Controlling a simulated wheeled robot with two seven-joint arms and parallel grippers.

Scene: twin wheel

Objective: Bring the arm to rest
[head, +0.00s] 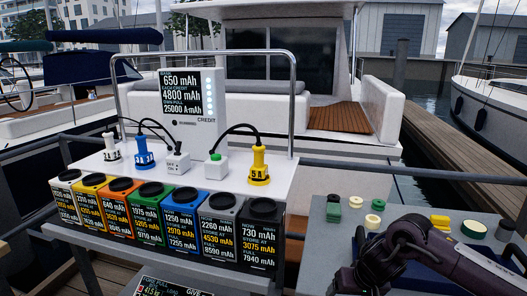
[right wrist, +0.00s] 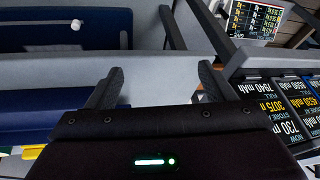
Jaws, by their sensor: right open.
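My right arm (head: 462,262) comes in from the lower right of the head view and bends down over the grey side table. My right gripper (right wrist: 160,82) shows in the right wrist view with its two dark fingers apart and nothing between them. Its fingers point over a pale grey surface, with a dark blue area to the left. In the head view the gripper end is low in the picture and its fingertips are hard to make out. My left gripper is in neither view.
A white counter (head: 110,172) holds a row of coloured battery boxes (head: 160,212), a display (head: 181,92) and several cabled plugs. The grey side table (head: 318,222) has coloured discs and blocks, partly behind my arm. Box labels lie right of the gripper in the wrist view.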

